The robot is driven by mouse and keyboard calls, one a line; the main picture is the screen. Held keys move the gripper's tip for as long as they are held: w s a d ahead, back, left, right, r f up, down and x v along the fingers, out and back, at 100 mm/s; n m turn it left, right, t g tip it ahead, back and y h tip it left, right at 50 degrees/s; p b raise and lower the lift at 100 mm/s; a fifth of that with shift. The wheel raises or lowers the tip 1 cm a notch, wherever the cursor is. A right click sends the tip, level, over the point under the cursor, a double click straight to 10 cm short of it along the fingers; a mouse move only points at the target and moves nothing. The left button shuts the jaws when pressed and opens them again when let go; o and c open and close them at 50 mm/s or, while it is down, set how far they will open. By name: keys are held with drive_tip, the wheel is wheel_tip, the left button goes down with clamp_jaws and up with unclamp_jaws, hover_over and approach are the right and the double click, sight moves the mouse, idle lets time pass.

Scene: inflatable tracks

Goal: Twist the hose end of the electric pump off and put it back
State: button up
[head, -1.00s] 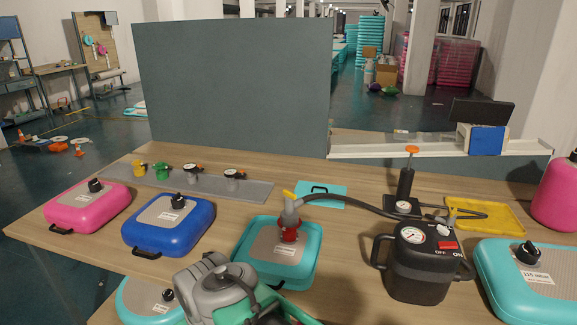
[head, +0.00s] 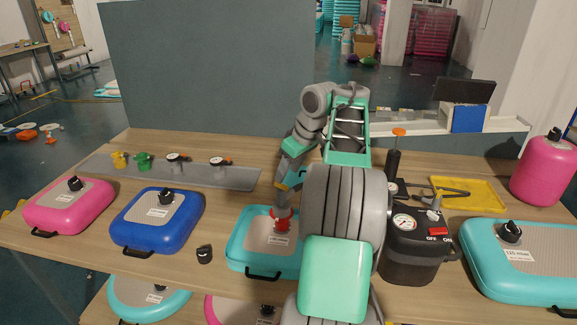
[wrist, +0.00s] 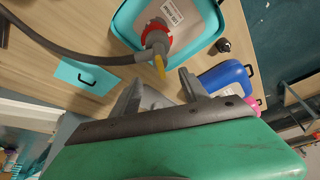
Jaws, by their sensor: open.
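The grey hose end (wrist: 157,41) with its yellow lever (wrist: 160,66) sits on the red valve fitting (wrist: 150,28) of a teal inflatable (wrist: 204,45) in the wrist view. In the head view the red fitting (head: 281,221) and the teal inflatable (head: 237,247) show left of my arm. My gripper (wrist: 160,83) is open and empty, its two fingers just short of the hose end, on the lever's side. The black hose (wrist: 85,55) runs off left in the wrist view. The black electric pump (head: 418,258) stands right of my arm, partly hidden by it.
A black cap (head: 204,254) lies on the table left of the teal inflatable. Blue (head: 140,238) and pink (head: 55,210) inflatables lie farther left. A yellow tray (head: 490,199) and a large teal inflatable (head: 540,285) lie right of the pump. A grey panel (head: 200,80) stands behind.

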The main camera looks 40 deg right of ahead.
sight(281, 185)
drive_tip(key=b+x, duration=0.1)
drive_tip(key=x, duration=0.6)
drive_tip(key=shift+w+a+b, duration=0.1)
drive_tip(key=shift+w+b, duration=0.05)
drive_tip(key=shift+b, duration=0.15)
drive_tip(key=shift+c, duration=0.4)
clamp_jaws()
drive_tip(key=shift+f, duration=0.1)
drive_tip(key=shift+f+b, duration=0.1)
drive_tip(key=shift+b, duration=0.3)
drive_tip(key=m+h+b, duration=0.1)
drive_tip(key=m+b, duration=0.3)
drive_tip(key=shift+m+h, duration=0.4)
drive_tip(key=shift+b, duration=0.3)
